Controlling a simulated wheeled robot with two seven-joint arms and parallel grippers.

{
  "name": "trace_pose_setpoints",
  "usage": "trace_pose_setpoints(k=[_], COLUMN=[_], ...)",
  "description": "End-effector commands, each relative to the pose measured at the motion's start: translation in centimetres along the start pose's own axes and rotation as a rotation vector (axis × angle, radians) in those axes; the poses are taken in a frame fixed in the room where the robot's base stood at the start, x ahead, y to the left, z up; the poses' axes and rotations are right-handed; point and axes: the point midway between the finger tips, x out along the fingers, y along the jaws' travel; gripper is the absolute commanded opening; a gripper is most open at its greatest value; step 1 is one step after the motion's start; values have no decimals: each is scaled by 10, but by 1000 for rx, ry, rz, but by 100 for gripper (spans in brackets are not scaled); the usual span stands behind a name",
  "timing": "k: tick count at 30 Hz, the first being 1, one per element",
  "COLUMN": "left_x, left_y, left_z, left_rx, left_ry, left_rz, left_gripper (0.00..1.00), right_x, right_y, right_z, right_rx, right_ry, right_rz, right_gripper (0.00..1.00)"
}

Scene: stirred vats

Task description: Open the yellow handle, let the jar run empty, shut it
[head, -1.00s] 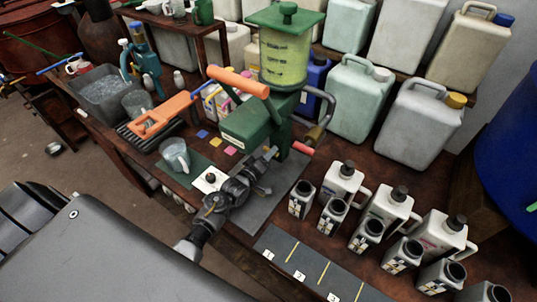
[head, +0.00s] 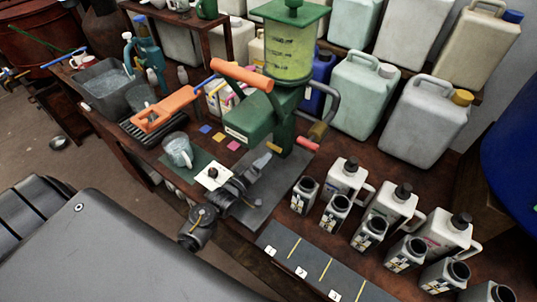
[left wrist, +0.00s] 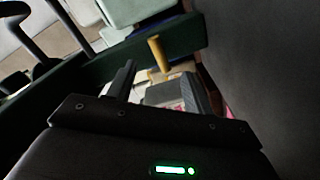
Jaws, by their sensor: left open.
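The clear jar (head: 289,52), with yellow-green liquid and a green lid, stands upright on the green machine (head: 262,118). A small yellow handle (head: 274,147) sticks out low on the machine; it also shows in the left wrist view (left wrist: 159,54). My left gripper (head: 259,166) is open and empty, just short of the yellow handle on the near side. In the left wrist view the handle is beyond the gap between the fingers (left wrist: 158,88), apart from them. A red handle (head: 307,144) is to its right. My right gripper is not in view.
A glass mug (head: 179,152) stands left of my left gripper. Orange levers (head: 241,75) project from the machine's upper left. Several small open containers (head: 335,213) and white jugs (head: 391,207) stand at right. Large canisters (head: 359,97) line the back.

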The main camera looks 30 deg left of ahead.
Motion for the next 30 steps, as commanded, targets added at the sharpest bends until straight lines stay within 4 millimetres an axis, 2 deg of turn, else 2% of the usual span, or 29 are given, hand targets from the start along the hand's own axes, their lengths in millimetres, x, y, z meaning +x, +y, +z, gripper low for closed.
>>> trace_pose_setpoints(k=[3,9,30], left_x=[-22,-40,-44], left_y=[-1,0,-1], left_z=[1,0,3], left_rx=[0,1,32], left_ry=[0,0,-18], left_rz=[-1,-1,-28], left_gripper=[51,51,51], right_x=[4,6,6], right_y=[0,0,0], right_z=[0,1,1], right_rx=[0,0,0], right_ry=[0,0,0], right_rz=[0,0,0], right_gripper=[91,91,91])
